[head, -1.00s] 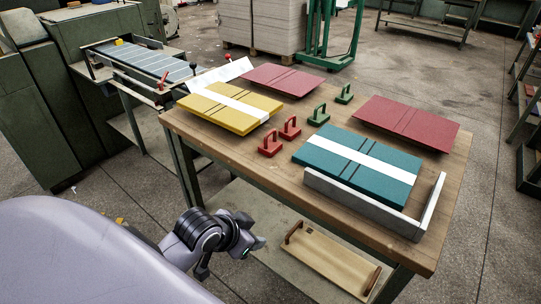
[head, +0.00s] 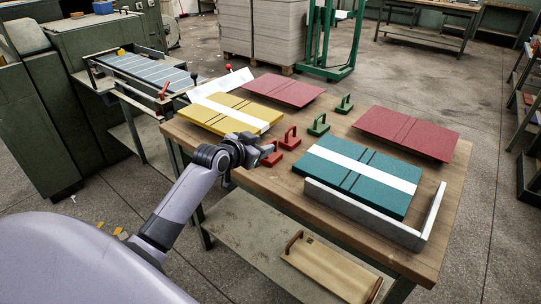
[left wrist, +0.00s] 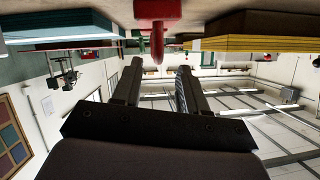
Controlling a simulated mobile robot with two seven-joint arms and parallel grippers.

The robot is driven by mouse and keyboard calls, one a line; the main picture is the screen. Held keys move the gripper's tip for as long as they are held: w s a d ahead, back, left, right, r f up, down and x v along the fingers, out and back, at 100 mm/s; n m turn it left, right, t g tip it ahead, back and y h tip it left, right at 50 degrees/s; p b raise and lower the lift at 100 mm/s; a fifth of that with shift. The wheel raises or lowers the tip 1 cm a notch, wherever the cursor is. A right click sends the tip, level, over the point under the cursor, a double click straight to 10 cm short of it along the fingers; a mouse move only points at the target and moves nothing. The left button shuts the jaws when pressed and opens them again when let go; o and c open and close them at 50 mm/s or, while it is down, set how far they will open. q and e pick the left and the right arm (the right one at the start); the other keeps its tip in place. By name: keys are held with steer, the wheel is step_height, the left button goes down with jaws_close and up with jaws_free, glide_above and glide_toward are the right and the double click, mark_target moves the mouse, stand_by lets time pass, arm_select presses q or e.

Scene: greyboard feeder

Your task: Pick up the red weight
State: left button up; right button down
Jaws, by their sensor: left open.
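Two red weights with loop handles stand on the wooden table (head: 263,184). The nearer red weight (head: 272,159) is partly hidden behind my left gripper (head: 266,151); the other red weight (head: 290,138) stands just behind it to the right. In the left wrist view, which looks upside down, a red weight (left wrist: 155,10) shows at the top centre, its handle hanging in line with the gap between the fingertips. My left gripper (left wrist: 160,67) is open and empty there, its fingers either side of that line. I cannot tell whether they touch the handle. My right gripper is not in view.
A yellow board stack (head: 216,117) lies left of the weights, a teal stack (head: 335,176) right, inside a grey corner fence (head: 361,214). Red boards (head: 283,91) lie behind. Green weights (head: 318,125) stand close by. A wooden tray (head: 322,274) lies on the lower shelf.

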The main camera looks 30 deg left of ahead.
arm_select(q)
steer(key=shift+x, duration=1.8)
steer(key=shift+d, duration=0.15)
jaws_close()
steer(key=shift+r, duration=0.1)
